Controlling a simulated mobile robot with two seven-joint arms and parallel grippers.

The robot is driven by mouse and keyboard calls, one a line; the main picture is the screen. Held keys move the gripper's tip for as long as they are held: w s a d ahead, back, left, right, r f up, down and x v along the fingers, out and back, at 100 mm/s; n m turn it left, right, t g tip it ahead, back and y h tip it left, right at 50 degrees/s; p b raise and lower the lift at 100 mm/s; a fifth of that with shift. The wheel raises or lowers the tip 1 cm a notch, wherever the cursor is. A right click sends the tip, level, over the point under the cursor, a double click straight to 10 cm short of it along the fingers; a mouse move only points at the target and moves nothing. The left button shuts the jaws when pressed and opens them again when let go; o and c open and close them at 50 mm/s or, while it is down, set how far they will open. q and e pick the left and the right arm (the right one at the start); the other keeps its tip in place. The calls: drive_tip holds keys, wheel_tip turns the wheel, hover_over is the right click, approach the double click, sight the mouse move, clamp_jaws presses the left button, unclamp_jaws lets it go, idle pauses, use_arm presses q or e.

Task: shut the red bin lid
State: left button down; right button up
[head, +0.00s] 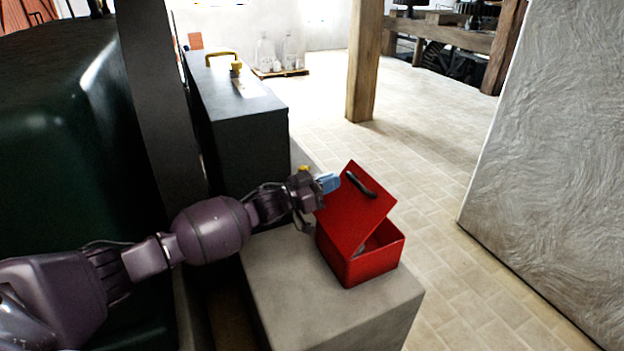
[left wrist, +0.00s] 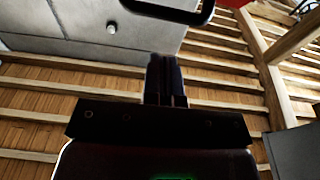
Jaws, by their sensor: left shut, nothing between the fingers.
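The red bin (head: 372,267) sits on a pale stone block. Its red lid (head: 347,217) stands tilted partway open, with a dark curved handle (head: 361,185) on its face. A gap at the right shows the bin's inside. My left gripper (head: 329,182), with blue fingertips, is shut and empty at the lid's raised upper left edge. I cannot tell whether it touches the lid. In the left wrist view, the dark shut fingers (left wrist: 166,80) point up the picture, and a bit of red shows at the top edge. My right gripper is not in view.
The stone block (head: 310,290) has bare top around the bin. A dark cabinet (head: 240,125) with a yellow handle stands behind the arm, and a large dark green machine (head: 60,130) at left. A wooden post (head: 364,60) and a rough pale wall (head: 560,160) flank open tiled floor.

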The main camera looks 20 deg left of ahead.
sight(368, 183)
use_arm(q)
drive_tip(key=shift+g+y, duration=0.7)
drive_tip(key=shift+g, duration=0.1)
drive_tip(key=x, duration=0.3)
drive_tip(key=f+p+x, duration=0.1)
drive_tip(key=x, duration=0.2)
drive_tip(key=f+x, duration=0.1)
drive_tip(key=x, duration=0.3)
drive_tip(key=shift+f, duration=0.25)
drive_tip(key=shift+w+d+f+g, duration=0.3)
drive_tip(key=shift+w+d, duration=0.1)
drive_tip(key=shift+w, duration=0.1)
drive_tip(key=shift+w+d+f+g+y+p, duration=0.4)
drive_tip(key=shift+w+d+f+g+y, duration=0.2)
drive_tip(key=shift+w+f+y, duration=0.15)
wheel_tip(368, 183, down, 5)
drive_tip(key=w+d+g+y+p, duration=0.1)
drive_tip(key=w+d+g+y, duration=0.1)
drive_tip(key=g, duration=0.1)
drive_tip(key=shift+w+f, duration=0.2)
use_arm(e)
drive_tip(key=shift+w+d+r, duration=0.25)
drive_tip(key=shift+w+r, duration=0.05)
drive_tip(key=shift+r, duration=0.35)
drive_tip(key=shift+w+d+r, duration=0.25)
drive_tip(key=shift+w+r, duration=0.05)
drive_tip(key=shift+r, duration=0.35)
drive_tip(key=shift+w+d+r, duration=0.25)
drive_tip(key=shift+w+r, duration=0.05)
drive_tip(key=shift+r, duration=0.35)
